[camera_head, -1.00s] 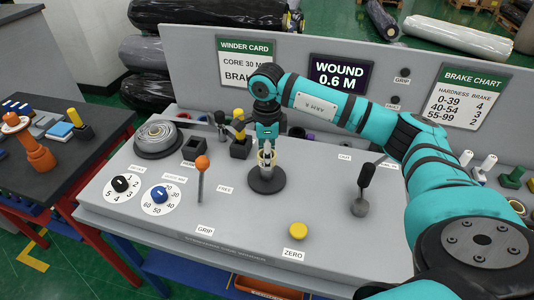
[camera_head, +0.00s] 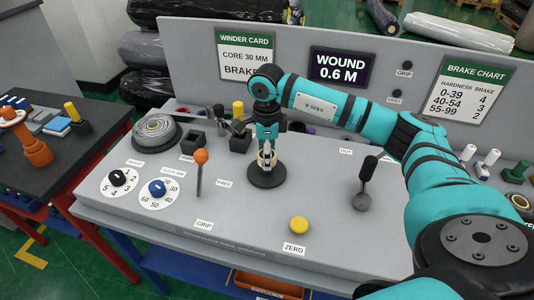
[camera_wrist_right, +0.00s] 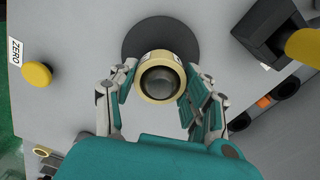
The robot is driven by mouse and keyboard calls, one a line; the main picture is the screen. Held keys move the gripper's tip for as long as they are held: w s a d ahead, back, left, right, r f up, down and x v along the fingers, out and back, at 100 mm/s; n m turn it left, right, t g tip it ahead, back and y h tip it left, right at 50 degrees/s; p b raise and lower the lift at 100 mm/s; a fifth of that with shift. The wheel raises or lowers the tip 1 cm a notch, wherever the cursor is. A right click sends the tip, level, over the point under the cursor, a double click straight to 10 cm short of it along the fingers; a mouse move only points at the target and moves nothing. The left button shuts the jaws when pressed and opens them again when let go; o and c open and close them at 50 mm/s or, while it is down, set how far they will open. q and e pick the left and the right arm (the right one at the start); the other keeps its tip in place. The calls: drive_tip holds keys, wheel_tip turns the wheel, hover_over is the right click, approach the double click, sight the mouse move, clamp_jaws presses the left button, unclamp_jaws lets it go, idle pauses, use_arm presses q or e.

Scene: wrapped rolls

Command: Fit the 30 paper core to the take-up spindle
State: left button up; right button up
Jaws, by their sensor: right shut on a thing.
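The pale yellow paper core (camera_wrist_right: 143,92) is a short ring between the fingers of my right gripper (camera_wrist_right: 160,88) in the right wrist view. The grey rounded top of the take-up spindle (camera_wrist_right: 161,80) shows inside the ring, so the core appears to be around the spindle. The spindle's dark round base (camera_head: 266,178) stands on the grey bench in the head view. My right gripper (camera_head: 266,157) points down over it, shut on the core. Whether the core touches the base is hard to tell. My left gripper is not in view.
An orange-knobbed lever (camera_head: 201,157) stands left of the spindle and a black-handled lever (camera_head: 365,180) right. A yellow button (camera_head: 299,225) is in front. Dark square holders (camera_head: 240,143) and a grey coil (camera_head: 156,132) lie behind left. The winder card (camera_head: 245,54) reads core 30 mm.

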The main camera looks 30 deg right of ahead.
drive_tip(key=shift+f+b, duration=1.3)
drive_tip(key=shift+f, duration=0.5)
drive_tip(key=o, duration=1.2)
drive_tip(key=shift+r, duration=0.3)
wheel_tip(320, 180, up, 12)
drive_tip(key=shift+f, duration=0.25)
drive_tip(key=shift+f, duration=0.1)
